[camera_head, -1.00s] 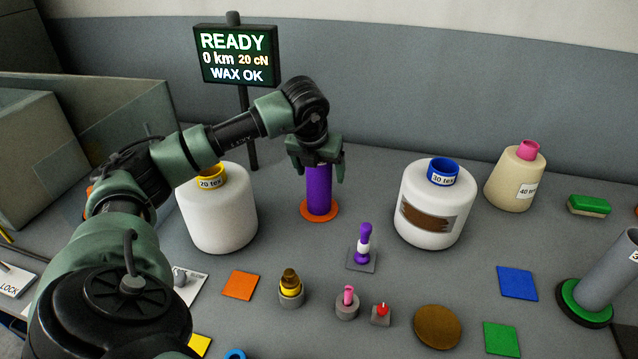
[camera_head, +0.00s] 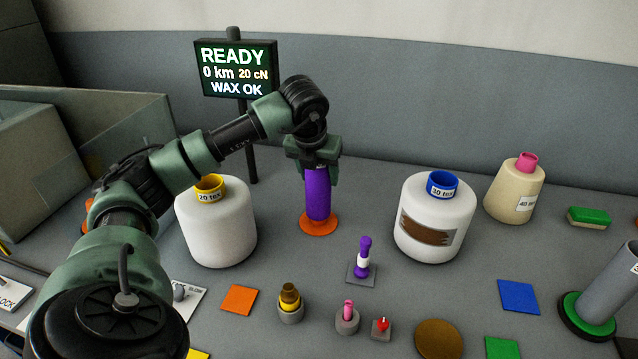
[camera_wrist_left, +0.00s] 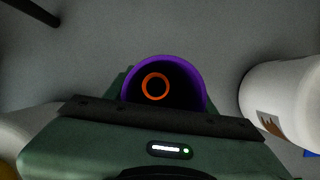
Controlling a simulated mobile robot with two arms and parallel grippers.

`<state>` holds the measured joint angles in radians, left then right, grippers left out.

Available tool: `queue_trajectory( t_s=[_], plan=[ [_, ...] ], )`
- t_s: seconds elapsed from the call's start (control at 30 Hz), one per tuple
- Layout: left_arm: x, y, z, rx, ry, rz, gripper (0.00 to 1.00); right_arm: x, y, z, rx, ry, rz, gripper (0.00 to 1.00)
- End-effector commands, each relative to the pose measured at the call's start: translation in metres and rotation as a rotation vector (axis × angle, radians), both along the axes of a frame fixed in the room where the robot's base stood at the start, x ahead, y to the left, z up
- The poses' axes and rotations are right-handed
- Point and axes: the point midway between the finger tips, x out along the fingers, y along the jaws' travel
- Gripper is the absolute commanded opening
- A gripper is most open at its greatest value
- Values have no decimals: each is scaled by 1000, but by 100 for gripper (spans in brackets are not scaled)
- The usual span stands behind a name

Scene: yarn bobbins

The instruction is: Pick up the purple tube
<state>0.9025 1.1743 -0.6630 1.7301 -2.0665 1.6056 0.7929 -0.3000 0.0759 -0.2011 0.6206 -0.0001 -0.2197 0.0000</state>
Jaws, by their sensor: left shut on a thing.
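The purple tube (camera_head: 318,196) stands upright on a round orange base (camera_head: 318,223) between two white bobbins. My left gripper (camera_head: 316,166) comes down from above and is shut on the tube's upper end. In the left wrist view the tube's open top rim (camera_wrist_left: 165,62) faces the camera, with an orange ring (camera_wrist_left: 155,86) visible inside it. The fingertips are partly hidden there by my gripper's body. My right gripper is not in view.
A white bobbin with a yellow top (camera_head: 217,225) stands left and a white bobbin with a blue top (camera_head: 434,220) right. A small purple-and-white piece (camera_head: 363,258) stands in front. A display post (camera_head: 237,70) rises behind. A beige cone (camera_head: 514,192) stands at right.

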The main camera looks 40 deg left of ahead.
Motion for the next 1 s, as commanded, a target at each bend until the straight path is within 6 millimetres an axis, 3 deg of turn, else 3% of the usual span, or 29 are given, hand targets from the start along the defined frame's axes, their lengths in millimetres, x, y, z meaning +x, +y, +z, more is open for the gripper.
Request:
queue_trajectory(
  t_s=[0.4,0.6,0.8,1.0],
  plan=[
    [2,-1,109,-3,-7,-1,14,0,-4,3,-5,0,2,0],
    [0,-1,151,-2,-3,-1,14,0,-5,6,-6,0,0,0],
    [0,0,170,-1,1,-1,14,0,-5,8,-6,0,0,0],
    [0,0,173,0,1,-1,14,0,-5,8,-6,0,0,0]
  ],
)
